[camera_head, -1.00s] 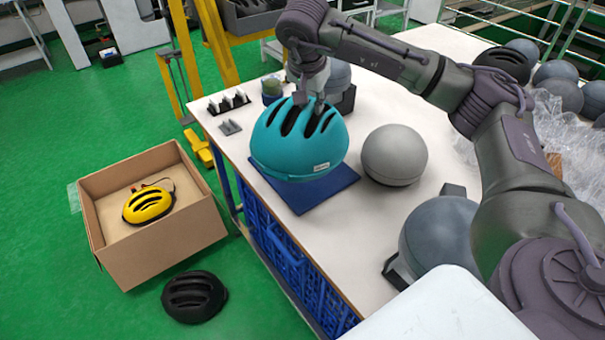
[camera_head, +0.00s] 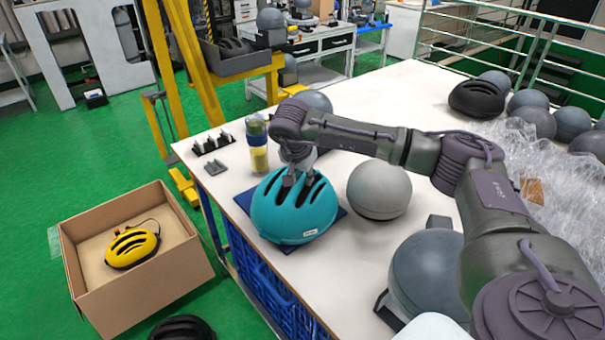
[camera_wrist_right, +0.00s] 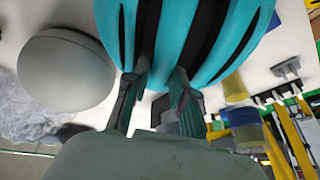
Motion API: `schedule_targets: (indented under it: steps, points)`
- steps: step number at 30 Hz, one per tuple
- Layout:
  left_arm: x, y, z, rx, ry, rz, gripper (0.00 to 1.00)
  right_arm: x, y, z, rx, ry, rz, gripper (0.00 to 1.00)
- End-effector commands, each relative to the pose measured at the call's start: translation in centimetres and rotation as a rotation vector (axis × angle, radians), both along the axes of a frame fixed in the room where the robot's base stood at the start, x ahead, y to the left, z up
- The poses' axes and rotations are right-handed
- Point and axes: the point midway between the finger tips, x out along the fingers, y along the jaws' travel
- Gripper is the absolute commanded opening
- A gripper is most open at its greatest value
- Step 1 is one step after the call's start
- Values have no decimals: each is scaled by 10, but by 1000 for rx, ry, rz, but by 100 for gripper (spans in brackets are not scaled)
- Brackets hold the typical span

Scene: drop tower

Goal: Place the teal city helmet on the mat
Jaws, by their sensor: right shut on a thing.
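The teal helmet (camera_head: 292,212) is at the near left part of the white table, over the dark blue mat (camera_head: 243,198). It hides most of the mat; only edges show. I cannot tell for sure whether its underside touches the mat. My right gripper (camera_head: 293,183) is above the helmet, with its fingers in the top vents, shut on it. In the right wrist view the teal shell (camera_wrist_right: 185,35) fills the top, and the two fingers (camera_wrist_right: 160,90) reach into its dark slots. My left gripper is not in view.
A grey dome (camera_head: 379,189) stands close right of the helmet, and another dome (camera_head: 432,272) is nearer. A yellow-filled bottle (camera_head: 257,145) and small black holders (camera_head: 213,144) stand behind. A cardboard box (camera_head: 140,290) with a yellow helmet (camera_head: 132,248) is on the floor.

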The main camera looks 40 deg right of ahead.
Motion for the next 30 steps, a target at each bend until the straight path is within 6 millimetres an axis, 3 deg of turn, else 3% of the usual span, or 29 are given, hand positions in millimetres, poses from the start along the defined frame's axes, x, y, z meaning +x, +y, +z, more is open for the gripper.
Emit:
schedule_targets:
  steps: [10,11,15,25,30]
  points:
    - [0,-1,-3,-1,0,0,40,1,0,-4,0,-3,0,0]
    - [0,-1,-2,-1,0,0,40,0,0,-4,0,-2,0,30]
    - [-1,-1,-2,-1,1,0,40,0,0,-4,0,-2,0,50]
    - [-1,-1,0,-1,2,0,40,0,1,2,1,-4,1,50]
    - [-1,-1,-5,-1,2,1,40,-5,9,25,1,-8,2,50]
